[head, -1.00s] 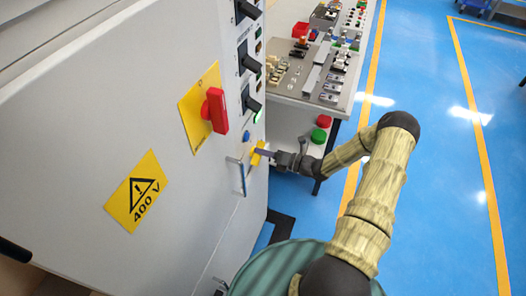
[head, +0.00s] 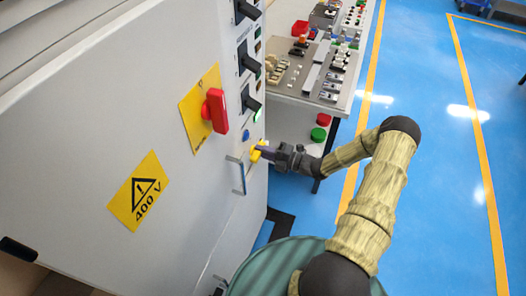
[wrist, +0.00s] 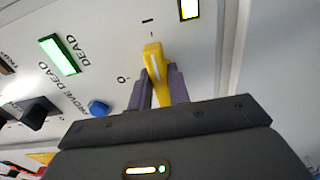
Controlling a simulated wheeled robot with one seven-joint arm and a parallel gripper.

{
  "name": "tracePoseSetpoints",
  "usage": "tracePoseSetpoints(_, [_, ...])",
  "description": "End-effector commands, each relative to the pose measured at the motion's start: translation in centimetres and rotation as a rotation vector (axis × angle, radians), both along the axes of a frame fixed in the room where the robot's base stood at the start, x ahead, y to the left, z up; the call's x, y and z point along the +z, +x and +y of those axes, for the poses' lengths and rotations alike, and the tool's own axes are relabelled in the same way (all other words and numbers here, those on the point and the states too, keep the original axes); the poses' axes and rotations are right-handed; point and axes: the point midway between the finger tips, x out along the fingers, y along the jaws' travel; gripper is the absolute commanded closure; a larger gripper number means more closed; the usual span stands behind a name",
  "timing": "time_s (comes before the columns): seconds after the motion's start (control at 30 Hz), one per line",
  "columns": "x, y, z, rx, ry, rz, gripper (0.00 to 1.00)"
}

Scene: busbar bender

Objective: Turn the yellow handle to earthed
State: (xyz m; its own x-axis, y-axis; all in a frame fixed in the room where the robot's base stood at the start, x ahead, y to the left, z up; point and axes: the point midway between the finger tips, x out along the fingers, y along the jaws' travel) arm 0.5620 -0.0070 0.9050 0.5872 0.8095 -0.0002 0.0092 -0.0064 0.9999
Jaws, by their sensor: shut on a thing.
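The yellow handle (wrist: 155,68) sits on the grey cabinet's front panel in the wrist view. It has a white line on it and points towards the "I" mark; an "O" mark is to its left. My gripper (wrist: 161,88) is shut on the handle, one dark finger on each side. In the head view the yellow handle (head: 256,153) is small and partly covered by my gripper (head: 264,151), which reaches in from the right.
A lit green lamp (wrist: 60,55) marked DEAD and a blue button (wrist: 98,108) are left of the handle. A metal door pull (head: 237,175) stands out close by. A red switch (head: 215,110) is higher up. A control bench (head: 310,75) stands behind.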

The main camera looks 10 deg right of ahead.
Motion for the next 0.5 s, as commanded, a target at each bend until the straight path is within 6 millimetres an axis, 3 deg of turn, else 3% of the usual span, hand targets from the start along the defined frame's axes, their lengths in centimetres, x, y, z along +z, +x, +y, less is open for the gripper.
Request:
tracePoseSetpoints(0.33, [-0.15, 0.03, -0.29, -0.007, 0.0, 0.006, 1.0])
tracePoseSetpoints(0.37, [-0.16, 0.03, -0.29, -0.007, 0.0, 0.006, 0.78])
tracePoseSetpoints(0.43, [-0.15, 0.02, -0.26, -0.006, 0.0, 0.006, 0.64])
tracePoseSetpoints(0.5, [-0.13, 0.02, -0.21, -0.005, 0.0, 0.006, 0.6])
